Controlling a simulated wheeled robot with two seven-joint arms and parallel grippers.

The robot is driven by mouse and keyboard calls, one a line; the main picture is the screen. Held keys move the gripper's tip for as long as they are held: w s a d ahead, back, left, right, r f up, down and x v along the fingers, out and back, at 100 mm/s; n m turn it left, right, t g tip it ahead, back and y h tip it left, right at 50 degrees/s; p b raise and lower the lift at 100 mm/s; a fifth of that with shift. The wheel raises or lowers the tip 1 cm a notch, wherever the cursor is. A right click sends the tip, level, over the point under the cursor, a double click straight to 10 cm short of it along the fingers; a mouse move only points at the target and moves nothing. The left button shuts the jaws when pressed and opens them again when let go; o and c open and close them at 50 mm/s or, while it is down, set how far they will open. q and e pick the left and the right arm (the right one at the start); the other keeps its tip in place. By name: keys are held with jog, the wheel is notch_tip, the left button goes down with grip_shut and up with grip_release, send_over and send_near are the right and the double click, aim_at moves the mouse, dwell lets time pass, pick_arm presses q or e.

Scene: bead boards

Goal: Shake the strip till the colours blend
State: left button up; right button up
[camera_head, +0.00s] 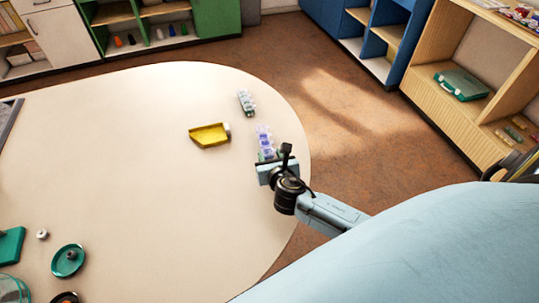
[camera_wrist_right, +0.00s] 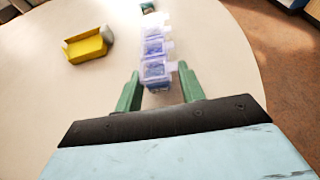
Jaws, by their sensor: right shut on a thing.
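The strip (camera_head: 265,141) is a row of clear little compartments with blue-violet contents. In the right wrist view the strip (camera_wrist_right: 154,48) runs away from me between the green fingers. My right gripper (camera_wrist_right: 160,82) is shut on the near end of it, near the table's right edge. In the head view the wrist hides much of that gripper (camera_head: 270,160). I cannot tell whether the strip touches the table. The colours inside are too small to tell apart. My left gripper is not in view.
A yellow scoop-like tray (camera_head: 209,136) lies left of the strip. A green round dish (camera_head: 68,260) and other small items are at the front left. The middle of the table (camera_head: 130,160) is clear.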

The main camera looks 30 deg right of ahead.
pick_arm(q)
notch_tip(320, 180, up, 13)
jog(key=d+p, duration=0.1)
jog(key=p, duration=1.1)
pick_arm(e)
notch_tip(320, 180, up, 16)
jog(key=shift+r, duration=0.15)
notch_tip(320, 180, up, 5)
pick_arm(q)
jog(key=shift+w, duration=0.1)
pick_arm(e)
notch_tip(320, 180, down, 5)
